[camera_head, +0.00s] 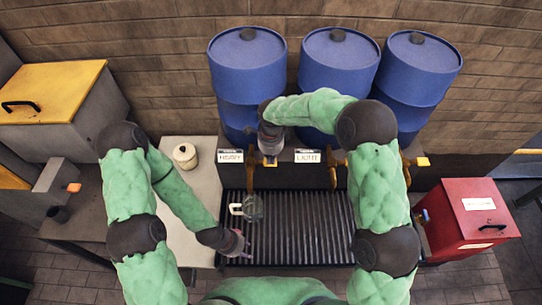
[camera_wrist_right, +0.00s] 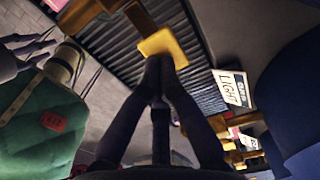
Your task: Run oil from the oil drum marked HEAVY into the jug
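The jug (camera_head: 254,208), see-through with a pale handle on its left, stands on the slatted grate (camera_head: 300,235). The sign of the left blue drum (camera_head: 247,62) seems to read HEAVY (camera_head: 230,156). My right gripper (camera_head: 270,155) is at that drum's tap, above and behind the jug. In the right wrist view its fingers close together at the tap's yellow handle (camera_wrist_right: 162,43) and appear shut on it. The fingertips are partly hidden there. My left gripper (camera_head: 240,250) is low, in front of the jug and apart from it; its fingers are too small to read. No oil stream is visible.
Two more blue drums (camera_head: 338,65) stand to the right, one signed LIGHT (camera_head: 307,156), which also shows in the wrist view (camera_wrist_right: 233,90). A cream tin (camera_head: 185,155) stands on the pale bench at left. A red box (camera_head: 470,220) is at right. The grate is otherwise clear.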

